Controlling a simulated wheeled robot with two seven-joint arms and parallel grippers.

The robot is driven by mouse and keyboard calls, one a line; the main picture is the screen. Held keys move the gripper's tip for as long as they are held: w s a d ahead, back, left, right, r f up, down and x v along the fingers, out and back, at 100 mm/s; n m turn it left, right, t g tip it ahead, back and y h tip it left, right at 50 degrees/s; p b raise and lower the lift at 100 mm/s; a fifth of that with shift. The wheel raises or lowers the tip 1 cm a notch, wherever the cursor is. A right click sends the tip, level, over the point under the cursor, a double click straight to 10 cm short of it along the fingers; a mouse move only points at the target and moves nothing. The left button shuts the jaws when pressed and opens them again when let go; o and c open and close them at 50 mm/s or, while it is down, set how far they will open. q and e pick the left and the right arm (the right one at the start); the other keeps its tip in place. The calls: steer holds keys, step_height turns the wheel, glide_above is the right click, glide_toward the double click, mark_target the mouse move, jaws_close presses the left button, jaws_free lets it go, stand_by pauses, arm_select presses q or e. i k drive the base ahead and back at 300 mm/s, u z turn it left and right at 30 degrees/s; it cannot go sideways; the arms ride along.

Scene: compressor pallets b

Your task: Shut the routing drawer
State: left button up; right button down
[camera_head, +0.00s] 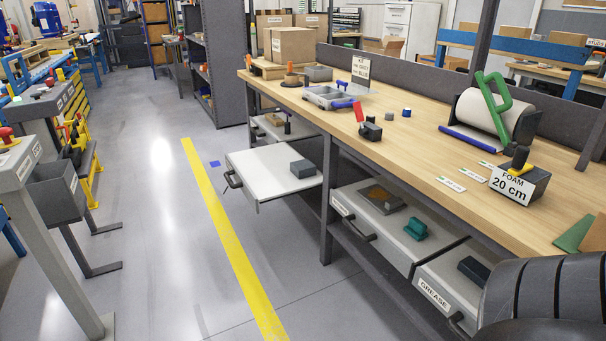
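A light grey drawer (262,168) is pulled well out from under the wooden workbench, into the aisle. It has a dark handle (233,178) on its front, and a dark grey block (303,169) lies in it near the bench. I can read no label on it, so I cannot confirm that it is the routing drawer. Nearer me, a drawer labelled GREASE (434,294) and another drawer with an unreadable label (342,208) sit under the bench, roughly in line with its legs. Neither of my grippers is in view.
The workbench (440,150) carries a paper roll (490,115), a FOAM 20 cm box (518,184) and small parts. A bench leg (326,215) stands beside the pulled-out drawer. A dark ribbed object (545,295) fills the lower right.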

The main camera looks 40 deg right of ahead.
mark_target(268, 173)
steer(key=z, duration=0.7)
steer(key=i, duration=2.05)
steer(key=z, duration=1.2)
steer(key=i, duration=1.2)
steer(key=z, duration=0.4)
